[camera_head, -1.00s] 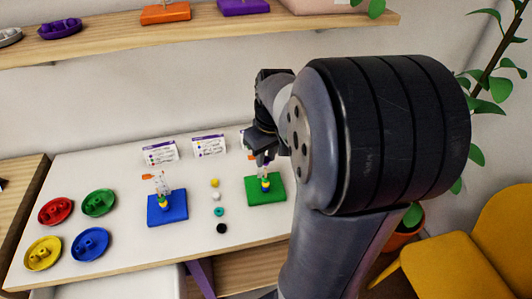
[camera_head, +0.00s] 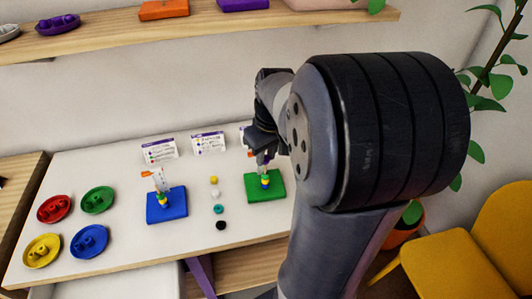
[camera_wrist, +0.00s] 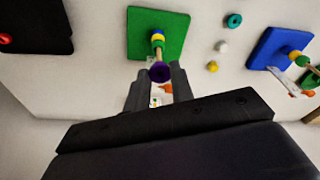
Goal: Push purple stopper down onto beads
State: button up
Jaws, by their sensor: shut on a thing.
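The green board (camera_head: 280,187) lies flat on the white table, with a short stack of beads (camera_head: 265,181) on its upright peg. My gripper (camera_wrist: 158,75) is above this board, shut on the purple stopper (camera_wrist: 160,72). The stopper is over the bead stack, in line with the peg. In the head view, my arm hides part of the gripper and the stopper is hard to make out. I cannot tell whether the stopper touches the beads.
A blue board (camera_head: 158,212) with its own bead peg stands to the left. Several loose beads (camera_head: 218,209) lie between the boards. Red, green, yellow and blue dishes (camera_head: 88,242) sit at the table's left. Small cards (camera_head: 208,142) stand along the back.

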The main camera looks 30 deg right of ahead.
aim_at(264, 174)
jog(key=shift+f+b, duration=0.55)
jog(key=shift+f, duration=0.3)
dwell(0.6)
jog(key=shift+f, duration=0.3)
jog(key=shift+f+b, duration=0.15)
jog(key=shift+b, duration=0.15)
jog(key=shift+f+b, duration=0.75)
jog(key=shift+f, duration=0.25)
jog(key=o, duration=1)
jog(key=shift+r, duration=0.1)
